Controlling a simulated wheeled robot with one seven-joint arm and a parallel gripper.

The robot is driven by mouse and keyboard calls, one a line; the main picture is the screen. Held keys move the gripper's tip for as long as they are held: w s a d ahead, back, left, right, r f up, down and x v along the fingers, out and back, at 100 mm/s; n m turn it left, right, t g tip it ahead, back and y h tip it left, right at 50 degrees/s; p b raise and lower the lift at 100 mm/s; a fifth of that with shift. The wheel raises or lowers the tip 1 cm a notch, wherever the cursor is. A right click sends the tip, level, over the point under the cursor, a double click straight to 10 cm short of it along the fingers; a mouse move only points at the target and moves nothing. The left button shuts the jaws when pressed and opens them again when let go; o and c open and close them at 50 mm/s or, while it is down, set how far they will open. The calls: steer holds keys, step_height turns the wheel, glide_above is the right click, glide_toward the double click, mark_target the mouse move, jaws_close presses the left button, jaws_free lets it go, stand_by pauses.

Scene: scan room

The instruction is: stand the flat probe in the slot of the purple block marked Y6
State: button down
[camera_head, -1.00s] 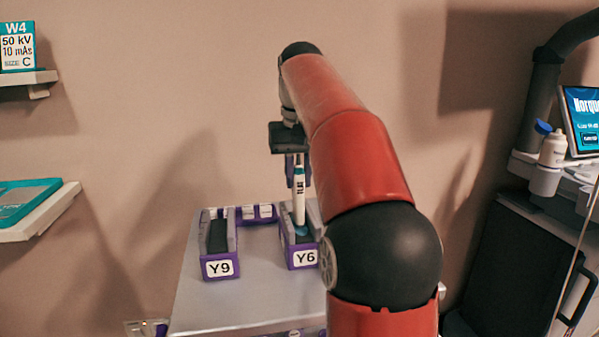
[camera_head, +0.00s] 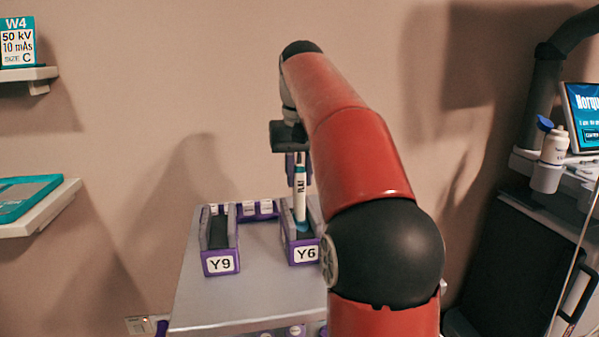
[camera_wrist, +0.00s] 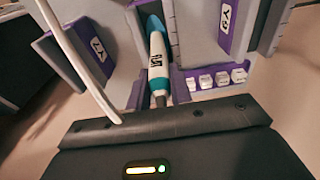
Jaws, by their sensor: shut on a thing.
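The flat probe (camera_head: 300,195) is a white stick with teal ends and dark lettering. In the head view it stands nearly upright, its teal lower end at the slot of the purple block marked Y6 (camera_head: 304,253). How deep it sits in the slot cannot be told. My gripper (camera_head: 297,160) is shut on the probe's upper end, above the block. In the wrist view the probe (camera_wrist: 158,65) runs away from me, teal end between the block's grey walls. The arm hides the block's right side.
The purple block marked Y9 (camera_head: 220,262) stands to the left with an empty-looking slot. A row of small white tags (camera_head: 257,208) is behind. The grey cart top (camera_head: 255,295) is clear in front. A white bottle (camera_head: 555,147) stands at the far right.

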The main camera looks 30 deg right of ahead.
steer(key=c, duration=1.2)
jaws_free()
steer(key=shift+o, duration=0.2)
steer(key=r, duration=0.2)
steer(key=r+p, duration=0.1)
steer(key=r, duration=0.3)
steer(key=shift+s+a+r, duration=0.1)
steer(key=shift+s+r, duration=0.35)
steer(key=shift+r, duration=0.3)
steer(key=s+a+f+n+t, duration=0.2)
steer(key=s+a+f, duration=0.6)
steer(key=s+a, duration=0.1)
steer(key=s+a+f+t, duration=0.1)
steer(key=s+a+f, duration=0.1)
steer(key=s+f, duration=0.4)
steer(key=s+a+f+n+t, duration=0.1)
steer(key=s+f, duration=0.5)
steer(key=f, duration=0.6)
steer(key=shift+s+a+f, duration=0.15)
steer(key=shift+a, duration=0.7)
